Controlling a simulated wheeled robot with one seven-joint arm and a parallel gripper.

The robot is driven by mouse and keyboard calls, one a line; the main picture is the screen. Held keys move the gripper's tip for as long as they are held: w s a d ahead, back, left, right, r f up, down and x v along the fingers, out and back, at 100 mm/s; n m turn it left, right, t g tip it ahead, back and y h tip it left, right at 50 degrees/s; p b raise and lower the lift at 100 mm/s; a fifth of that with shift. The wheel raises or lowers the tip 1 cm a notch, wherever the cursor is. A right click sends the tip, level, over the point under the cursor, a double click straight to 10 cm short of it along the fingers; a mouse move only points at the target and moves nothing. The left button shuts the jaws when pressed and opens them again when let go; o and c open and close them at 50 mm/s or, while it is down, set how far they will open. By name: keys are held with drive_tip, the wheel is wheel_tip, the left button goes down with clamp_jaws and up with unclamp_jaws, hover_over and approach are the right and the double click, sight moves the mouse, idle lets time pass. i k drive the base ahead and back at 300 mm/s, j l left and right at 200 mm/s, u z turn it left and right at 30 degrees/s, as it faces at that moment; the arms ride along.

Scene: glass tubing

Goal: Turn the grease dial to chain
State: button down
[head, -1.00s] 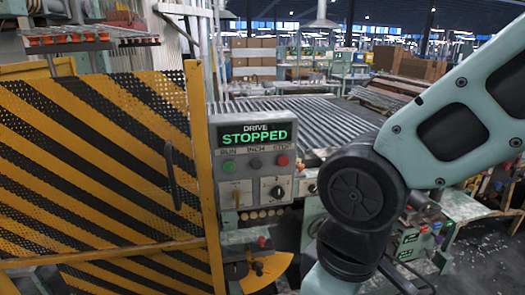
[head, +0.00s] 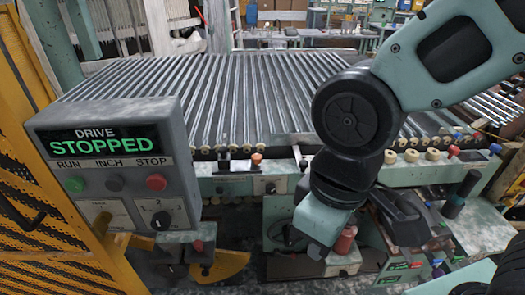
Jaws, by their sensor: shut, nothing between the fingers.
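No dial with a readable grease or chain mark shows in the head view. A small white plate with a dark round knob (head: 270,187) sits on the conveyor's front rail; its lettering is too small to read. Another black rotary knob (head: 160,220) is on the drive control box (head: 120,135), beside the numbers 2 and 3. My gripper (head: 408,238) is dark, shut and empty, at the lower right, in front of the conveyor's green front. It is well to the right of both knobs, and my forearm partly hides the space behind it.
The control box reads DRIVE STOPPED, with green, dark and red buttons. A roller conveyor (head: 190,95) fills the middle. A yellow-black guard (head: 35,230) stands at left. A red container (head: 345,240) and a low green unit with lit labels (head: 397,267) are near my gripper.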

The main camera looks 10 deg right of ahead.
sight(343, 275)
drive_tip(key=i+l, duration=0.1)
drive_tip(key=l, duration=0.25)
drive_tip(key=i+l+u, duration=0.1)
drive_tip(key=l, duration=0.25)
drive_tip(key=i+l, duration=0.1)
drive_tip(key=l, duration=0.3)
drive_tip(key=k+l, duration=0.15)
drive_tip(key=k, duration=0.4)
drive_tip(key=j+z, duration=0.2)
drive_tip(key=z, duration=0.3)
drive_tip(key=k+j+z, duration=0.1)
drive_tip(key=z, duration=0.4)
drive_tip(key=k+j+z, duration=0.1)
drive_tip(key=j+z, duration=0.15)
drive_tip(key=z, duration=0.25)
drive_tip(key=k+j, duration=0.1)
